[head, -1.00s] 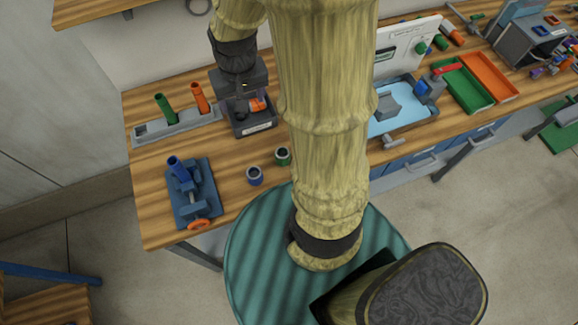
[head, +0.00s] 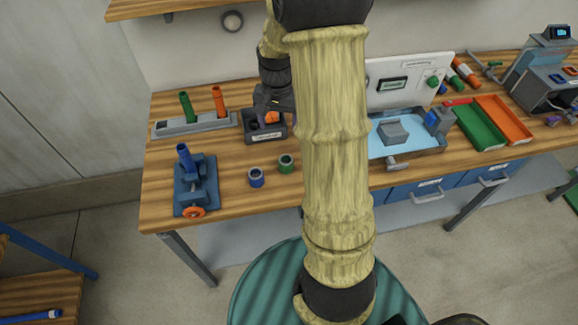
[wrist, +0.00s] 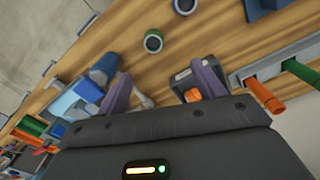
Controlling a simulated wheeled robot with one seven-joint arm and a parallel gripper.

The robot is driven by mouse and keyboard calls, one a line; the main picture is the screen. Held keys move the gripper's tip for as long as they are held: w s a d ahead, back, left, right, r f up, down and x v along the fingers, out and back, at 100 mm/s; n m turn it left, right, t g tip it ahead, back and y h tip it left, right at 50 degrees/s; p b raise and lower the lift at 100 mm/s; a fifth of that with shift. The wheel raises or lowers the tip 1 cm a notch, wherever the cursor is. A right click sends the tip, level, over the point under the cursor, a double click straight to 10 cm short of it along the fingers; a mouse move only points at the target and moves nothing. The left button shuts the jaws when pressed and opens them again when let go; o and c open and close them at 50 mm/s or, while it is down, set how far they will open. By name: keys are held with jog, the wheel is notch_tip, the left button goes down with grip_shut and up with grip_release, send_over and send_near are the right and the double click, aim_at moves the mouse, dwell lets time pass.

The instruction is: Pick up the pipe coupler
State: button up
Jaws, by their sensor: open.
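Two short ring-shaped couplers stand upright on the wooden bench: a green one (head: 286,163) and a blue one (head: 256,178). In the wrist view the green coupler (wrist: 153,42) stands beyond the fingertips, and the blue coupler (wrist: 183,6) is at the top edge. A dark labelled bin (head: 267,137) behind them holds an orange piece (head: 271,118), partly hidden; which piece is the pipe coupler I cannot tell. My gripper (head: 272,102) is over the bin in the head view. In the wrist view my gripper (wrist: 162,88) is open with nothing between its fingers; one finger overlaps the bin (wrist: 183,80).
A grey rack (head: 203,125) holds upright green and orange pipes beside the bin. A blue vise (head: 195,190) with a blue pipe stands at the bench's left. A light-blue basin (head: 405,147) and green (head: 473,127) and orange (head: 506,118) trays lie right. Bench around the couplers is clear.

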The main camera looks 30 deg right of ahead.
aim_at(284, 160)
jog(key=f, duration=0.4)
jog(key=d+f+p, duration=0.1)
jog(key=f, duration=0.3)
jog(key=f+p, duration=0.1)
jog(key=f, duration=0.3)
jog(key=shift+s+d+f, duration=0.15)
jog(key=shift+s, duration=0.1)
